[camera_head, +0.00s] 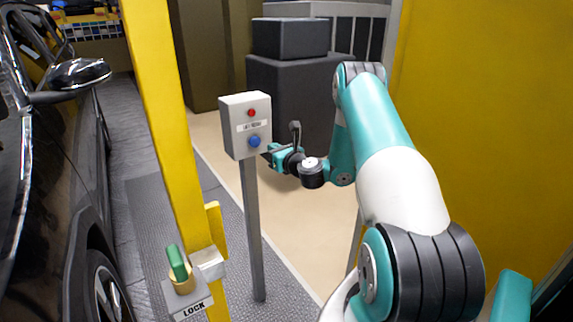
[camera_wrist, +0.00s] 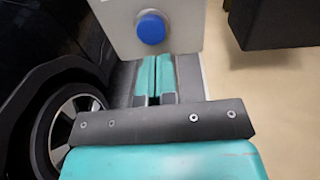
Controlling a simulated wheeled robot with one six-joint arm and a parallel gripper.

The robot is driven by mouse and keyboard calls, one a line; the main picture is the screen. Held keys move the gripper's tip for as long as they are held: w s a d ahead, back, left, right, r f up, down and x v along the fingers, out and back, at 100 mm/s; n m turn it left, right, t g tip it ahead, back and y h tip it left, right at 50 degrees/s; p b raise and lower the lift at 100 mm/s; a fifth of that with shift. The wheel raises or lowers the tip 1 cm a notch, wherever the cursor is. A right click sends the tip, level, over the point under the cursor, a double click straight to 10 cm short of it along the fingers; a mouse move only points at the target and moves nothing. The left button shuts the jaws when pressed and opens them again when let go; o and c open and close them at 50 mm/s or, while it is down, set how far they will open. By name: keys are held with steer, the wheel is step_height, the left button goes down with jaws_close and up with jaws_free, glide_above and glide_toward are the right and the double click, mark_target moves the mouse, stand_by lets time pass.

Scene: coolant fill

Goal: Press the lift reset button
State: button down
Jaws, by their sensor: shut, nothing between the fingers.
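A grey control box (camera_head: 246,124) stands on a metal post, with a red button (camera_head: 251,113) at the top, a small label in the middle and a round blue button (camera_head: 254,141) below. The label is too small to read surely. My gripper (camera_head: 266,153) is shut and empty, with its tips close to the box, just right of and below the blue button. In the wrist view the blue button (camera_wrist: 151,28) is beyond and above the shut teal fingers (camera_wrist: 154,60). I cannot tell whether the fingertips touch the box.
A yellow lift column (camera_head: 165,120) is left of the post, with a green-handled lock lever (camera_head: 178,263) marked LOCK. A dark car (camera_head: 50,160) stands at the far left. Dark cabinets (camera_head: 290,95) are behind the box, and a yellow wall (camera_head: 490,120) is on the right.

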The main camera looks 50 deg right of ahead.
steer(key=s+a+b, duration=0.1)
steer(key=s+b, duration=0.5)
steer(key=b, duration=0.2)
steer(key=shift+s+a, duration=0.15)
steer(key=shift+a, duration=0.1)
steer(key=shift+r, duration=0.1)
stand_by(0.5)
